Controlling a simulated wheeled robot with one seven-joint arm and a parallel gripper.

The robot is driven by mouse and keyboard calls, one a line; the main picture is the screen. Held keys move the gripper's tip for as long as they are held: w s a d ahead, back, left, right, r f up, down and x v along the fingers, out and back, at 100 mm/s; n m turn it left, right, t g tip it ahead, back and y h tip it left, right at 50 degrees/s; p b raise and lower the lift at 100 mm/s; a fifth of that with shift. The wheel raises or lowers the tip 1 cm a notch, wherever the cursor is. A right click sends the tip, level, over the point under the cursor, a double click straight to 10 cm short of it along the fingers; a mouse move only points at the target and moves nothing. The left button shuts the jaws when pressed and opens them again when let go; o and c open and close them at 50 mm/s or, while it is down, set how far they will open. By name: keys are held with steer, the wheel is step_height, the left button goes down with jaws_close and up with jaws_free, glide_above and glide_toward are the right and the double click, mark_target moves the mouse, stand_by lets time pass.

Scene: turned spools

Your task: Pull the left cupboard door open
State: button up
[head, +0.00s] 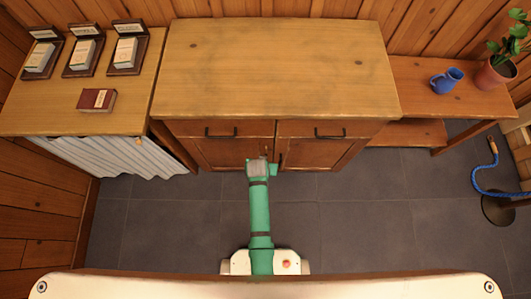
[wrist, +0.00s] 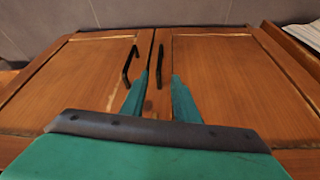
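The wooden cupboard (head: 270,65) stands ahead with both lower doors looking shut. Its left door (head: 222,152) appears on the right side of the wrist view (wrist: 225,75), which is turned round. The left door's dark upright handle (wrist: 160,66) stands close to the seam between the doors. My gripper (head: 263,164) is at the cupboard front by that seam. In the wrist view its two green fingers (wrist: 159,78) are apart, one on each side of the left door's handle. I cannot tell whether either finger touches it.
The right door's handle (wrist: 129,65) is just beside my finger. Drawers with bar handles (head: 221,133) sit above the doors. A curtained table (head: 40,105) stands left and a low bench (head: 420,102) right. Grey floor before the cupboard is clear apart from my arm.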

steer(key=shift+x, duration=5.35)
steer(key=shift+s+d, duration=0.1)
steer(key=shift+d, duration=0.05)
jaws_close()
